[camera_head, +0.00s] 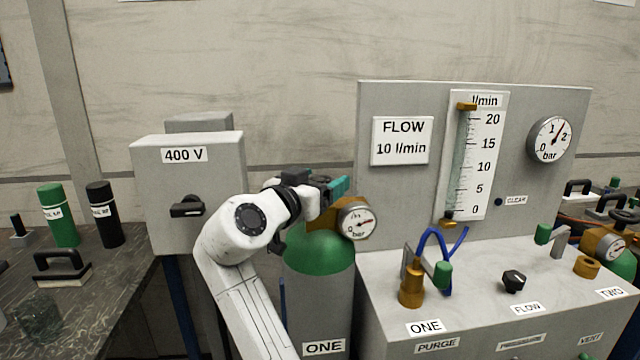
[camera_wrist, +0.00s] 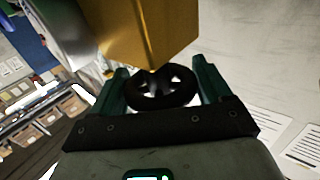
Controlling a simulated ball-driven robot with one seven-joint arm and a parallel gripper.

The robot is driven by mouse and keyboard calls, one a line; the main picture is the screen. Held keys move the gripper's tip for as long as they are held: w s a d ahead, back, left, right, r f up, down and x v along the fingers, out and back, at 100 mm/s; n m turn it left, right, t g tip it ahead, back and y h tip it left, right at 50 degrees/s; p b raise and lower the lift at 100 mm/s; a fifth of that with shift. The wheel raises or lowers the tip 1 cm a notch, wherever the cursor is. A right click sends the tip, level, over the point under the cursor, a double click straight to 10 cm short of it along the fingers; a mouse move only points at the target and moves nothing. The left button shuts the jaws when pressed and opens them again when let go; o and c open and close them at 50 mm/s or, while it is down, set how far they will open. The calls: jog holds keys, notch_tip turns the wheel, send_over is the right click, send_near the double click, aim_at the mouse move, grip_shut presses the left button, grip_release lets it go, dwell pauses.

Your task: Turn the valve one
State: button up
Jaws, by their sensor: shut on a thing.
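The cylinder labelled ONE (camera_head: 318,285), grey with a green shoulder, stands in the middle of the head view. Its round gauge (camera_head: 357,222) sits at its top on a brass fitting, which fills the top of the wrist view as a brass block (camera_wrist: 150,30). My gripper (camera_head: 335,188) is at the cylinder's top, its teal fingers pointing right. In the wrist view my gripper (camera_wrist: 161,75) has the black spoked handwheel of valve one (camera_wrist: 162,102) between its two fingers, shut on it. The head view hides the handwheel behind my gripper.
A bench (camera_head: 400,285) with brass valves, blue hoses and a FLOW knob (camera_head: 513,281) stands right of the cylinder, with a gauge panel (camera_head: 380,190) behind. A 400 V box (camera_head: 160,230) and a dark table (camera_head: 110,280) with bottles are left.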

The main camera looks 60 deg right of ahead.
jog(key=o, duration=1)
jog(key=a, duration=1)
jog(key=shift+w+a+b, duration=0.15)
jog(key=shift+a+b, duration=0.2)
jog(key=shift+b, duration=0.1)
jog(key=shift+a, duration=0.1)
